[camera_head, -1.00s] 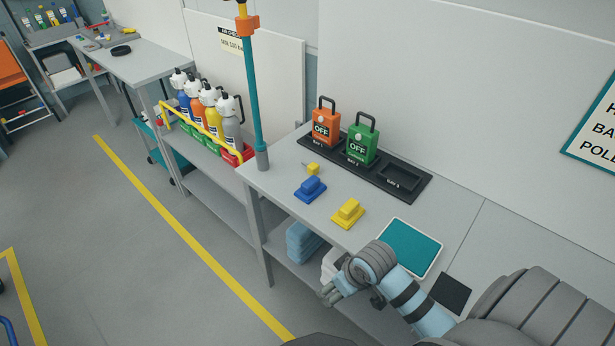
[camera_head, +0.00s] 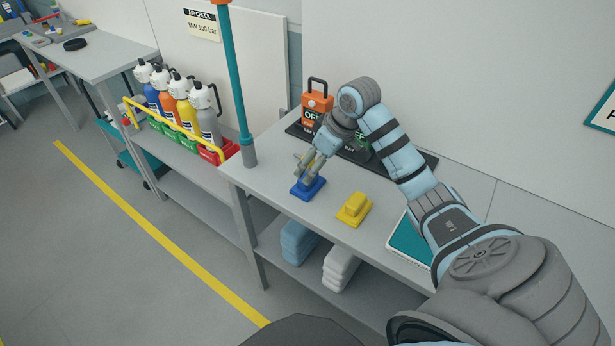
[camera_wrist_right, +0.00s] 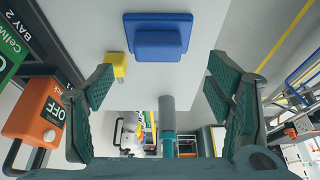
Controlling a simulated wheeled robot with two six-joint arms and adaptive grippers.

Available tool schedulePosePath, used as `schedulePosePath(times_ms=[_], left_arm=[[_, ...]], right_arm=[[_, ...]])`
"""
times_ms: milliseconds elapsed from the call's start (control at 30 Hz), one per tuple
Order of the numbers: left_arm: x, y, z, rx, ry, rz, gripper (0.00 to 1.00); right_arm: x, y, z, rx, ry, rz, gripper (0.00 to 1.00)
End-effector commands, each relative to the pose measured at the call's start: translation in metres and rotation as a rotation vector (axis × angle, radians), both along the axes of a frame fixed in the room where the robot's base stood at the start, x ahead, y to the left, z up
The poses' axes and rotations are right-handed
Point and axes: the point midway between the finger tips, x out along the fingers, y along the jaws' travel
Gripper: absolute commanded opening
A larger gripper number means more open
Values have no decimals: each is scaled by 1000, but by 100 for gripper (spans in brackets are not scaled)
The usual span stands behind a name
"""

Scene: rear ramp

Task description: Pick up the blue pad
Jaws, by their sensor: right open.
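The blue pad (camera_head: 308,188) lies on the grey table near its front left corner. It has a flat base with a raised grip block. In the right wrist view the blue pad (camera_wrist_right: 157,38) shows at the top, whole and between the lines of the fingers. My right gripper (camera_head: 311,172) is just above and behind the pad in the head view, partly covering it. In the right wrist view the right gripper (camera_wrist_right: 160,100) is open, its two fingers wide apart with nothing between them. I cannot tell whether a finger touches the pad. My left gripper is not in view.
A yellow pad (camera_head: 354,208) lies right of the blue one. A small yellow piece (camera_wrist_right: 117,66) sits nearby. A teal post (camera_head: 238,100) stands at the table corner. Orange (camera_head: 316,103) and green units stand behind, the green one mostly hidden by my arm.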

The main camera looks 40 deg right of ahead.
Motion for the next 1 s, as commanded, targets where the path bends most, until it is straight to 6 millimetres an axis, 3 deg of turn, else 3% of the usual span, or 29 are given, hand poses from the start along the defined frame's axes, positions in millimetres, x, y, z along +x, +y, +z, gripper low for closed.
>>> schedulePosePath(times_ms=[300,533,833,1000], left_arm=[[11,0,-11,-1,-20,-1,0],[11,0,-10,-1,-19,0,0],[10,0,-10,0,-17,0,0],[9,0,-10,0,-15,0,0]], right_arm=[[17,4,-51,1,0,-1,73],[19,4,-53,-2,-1,0,73],[19,4,-53,-2,-1,0,27],[19,4,-53,-2,-1,0,26]])
